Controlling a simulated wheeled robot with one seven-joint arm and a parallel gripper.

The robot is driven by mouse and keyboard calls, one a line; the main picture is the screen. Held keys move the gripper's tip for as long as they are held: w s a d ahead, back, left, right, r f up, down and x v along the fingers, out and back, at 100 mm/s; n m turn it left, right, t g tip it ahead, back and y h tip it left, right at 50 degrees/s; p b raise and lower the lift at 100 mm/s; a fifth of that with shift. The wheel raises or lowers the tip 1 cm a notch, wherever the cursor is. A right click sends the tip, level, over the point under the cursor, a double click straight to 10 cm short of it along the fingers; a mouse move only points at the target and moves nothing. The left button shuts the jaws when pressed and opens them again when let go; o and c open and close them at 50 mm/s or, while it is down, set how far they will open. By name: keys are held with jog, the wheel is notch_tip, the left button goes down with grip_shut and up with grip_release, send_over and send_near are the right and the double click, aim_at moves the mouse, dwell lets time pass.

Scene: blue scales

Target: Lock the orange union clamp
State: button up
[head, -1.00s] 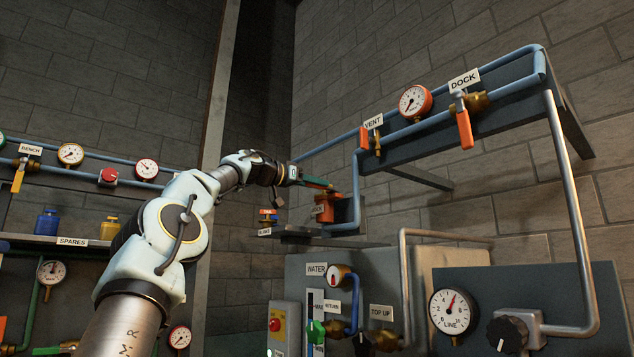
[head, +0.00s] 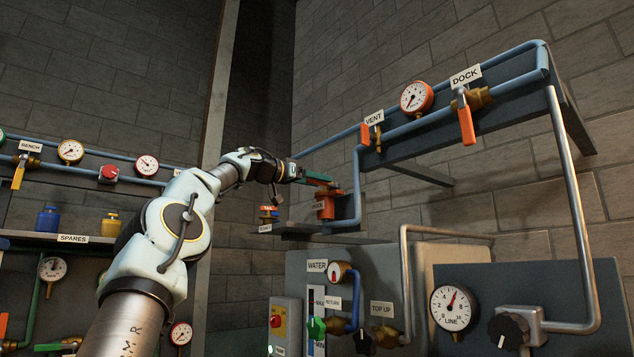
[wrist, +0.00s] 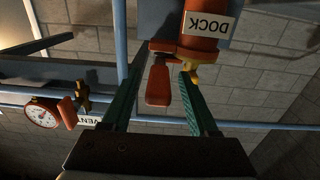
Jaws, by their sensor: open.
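The orange union clamp (head: 325,207) sits at the end of the blue pipe in the head view, just below my gripper (head: 318,181). In the wrist view, which is upside down, the orange body (wrist: 203,38) bears a DOCK label, and an orange lever (wrist: 158,86) hangs from a bracket beside it. My gripper (wrist: 161,70) is open, with one green finger on each side of the lever. I cannot tell whether either finger touches it. The right fingertip is close to a yellow-brass part (wrist: 203,72) of the union.
The blue pipe (head: 357,190) rises right beside the clamp. An orange VENT lever (head: 366,134), a gauge (head: 415,97) and an orange DOCK lever (head: 466,126) are higher on the right. A small shelf (head: 285,229) with an orange-topped fitting (head: 268,212) stands below left of my gripper.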

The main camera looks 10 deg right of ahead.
jog(key=shift+a, duration=0.1)
jog(key=shift+s+a+f+b, duration=0.2)
jog(key=shift+a+b, duration=0.1)
jog(key=shift+b, duration=0.1)
jog(key=b+v, duration=0.5)
jog(key=v, duration=0.5)
jog(key=shift+r, duration=0.25)
jog(key=shift+d, duration=0.1)
